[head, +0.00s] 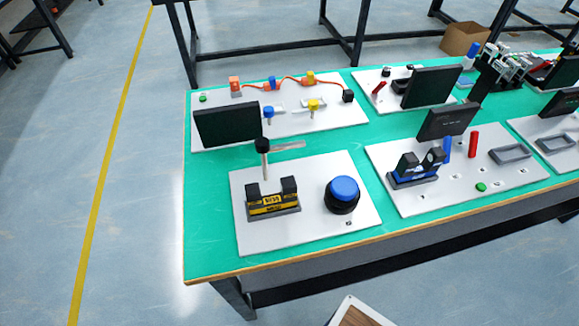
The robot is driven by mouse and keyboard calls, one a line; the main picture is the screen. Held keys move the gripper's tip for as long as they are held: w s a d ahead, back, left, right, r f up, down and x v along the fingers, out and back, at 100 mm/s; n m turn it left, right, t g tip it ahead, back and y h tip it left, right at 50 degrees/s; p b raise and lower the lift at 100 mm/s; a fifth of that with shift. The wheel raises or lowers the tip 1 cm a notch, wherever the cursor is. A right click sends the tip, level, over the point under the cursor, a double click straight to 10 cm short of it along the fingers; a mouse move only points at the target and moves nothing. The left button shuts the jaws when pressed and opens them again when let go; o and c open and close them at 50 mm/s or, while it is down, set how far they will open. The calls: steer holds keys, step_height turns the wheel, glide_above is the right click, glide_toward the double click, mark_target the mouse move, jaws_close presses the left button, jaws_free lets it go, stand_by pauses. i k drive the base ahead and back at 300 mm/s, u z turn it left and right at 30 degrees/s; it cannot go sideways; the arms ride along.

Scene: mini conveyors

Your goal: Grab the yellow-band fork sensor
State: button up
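The yellow-band fork sensor (272,204) is a black U-shaped block with two upright prongs and a yellow band with dark lettering across its front. It sits upright on the left part of a white board (310,222) at the near left of the green table. A similar fork sensor with a blue band (414,177) sits on the neighbouring white board to the right. My gripper is not in view.
A big blue button (344,189) on a black base stands right of the yellow-band sensor. A post with a dark top (263,146) rises behind it, near a dark panel (227,124). The green tabletop (210,240) is bare along its left edge.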

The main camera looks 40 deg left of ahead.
mark_target(259, 204)
steer(key=z, duration=1.3)
steer(key=k, duration=1.55)
steer(key=u, duration=2.3)
